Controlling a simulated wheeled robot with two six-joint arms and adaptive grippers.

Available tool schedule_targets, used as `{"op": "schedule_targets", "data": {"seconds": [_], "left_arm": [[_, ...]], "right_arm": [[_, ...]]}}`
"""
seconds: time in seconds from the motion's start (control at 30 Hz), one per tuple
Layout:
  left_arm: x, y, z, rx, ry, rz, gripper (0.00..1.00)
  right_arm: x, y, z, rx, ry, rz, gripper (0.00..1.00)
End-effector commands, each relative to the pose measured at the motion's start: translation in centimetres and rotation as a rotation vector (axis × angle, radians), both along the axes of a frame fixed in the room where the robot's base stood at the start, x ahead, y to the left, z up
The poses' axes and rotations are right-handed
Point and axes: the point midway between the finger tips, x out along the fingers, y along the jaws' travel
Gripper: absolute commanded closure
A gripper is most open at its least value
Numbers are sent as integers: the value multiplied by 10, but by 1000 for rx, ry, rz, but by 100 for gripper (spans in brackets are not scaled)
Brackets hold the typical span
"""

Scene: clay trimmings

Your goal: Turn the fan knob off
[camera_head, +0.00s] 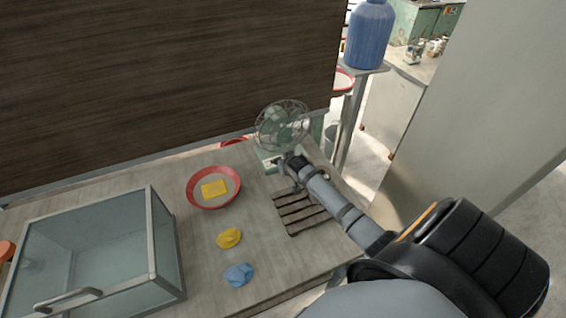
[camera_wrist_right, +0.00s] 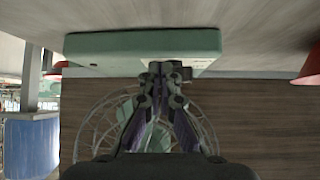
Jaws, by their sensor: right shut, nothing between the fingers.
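The fan (camera_head: 282,122) has a round wire cage and a pale green base (camera_head: 266,158). It stands at the back of the table, right of the red-rimmed bowl. My right gripper (camera_head: 290,158) reaches in front of the fan, close to its base. In the right wrist view, which is upside down, the fan base (camera_wrist_right: 110,47) is at the top and the cage (camera_wrist_right: 92,125) is behind the fingers. The right gripper (camera_wrist_right: 161,68) is shut and empty, with its tips at the base's front. The fan knob cannot be made out clearly; the fingers cover that area. My left gripper is out of view.
A slatted wooden rack (camera_head: 297,219) lies under my right forearm. A red-rimmed bowl (camera_head: 194,196) holds a yellow block. A yellow lump (camera_head: 229,237) and a blue lump (camera_head: 238,274) lie in front. A glass case (camera_head: 150,245) stands at left. A dark wood panel (camera_head: 170,80) rises behind.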

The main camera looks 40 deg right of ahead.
Motion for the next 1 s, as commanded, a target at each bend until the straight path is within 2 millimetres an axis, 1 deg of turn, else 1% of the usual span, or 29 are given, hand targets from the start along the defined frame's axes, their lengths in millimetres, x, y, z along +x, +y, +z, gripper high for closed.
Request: {"op": "schedule_targets", "data": {"seconds": [0.47, 0.8, 1.0], "left_arm": [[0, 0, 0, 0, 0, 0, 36], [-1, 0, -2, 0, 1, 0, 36], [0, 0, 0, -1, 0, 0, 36]], "right_arm": [[1, 1, 0, 1, 0, -1, 100], [13, 11, 1, 2, -5, 1, 100], [14, 11, 4, 2, -8, 2, 100]]}}
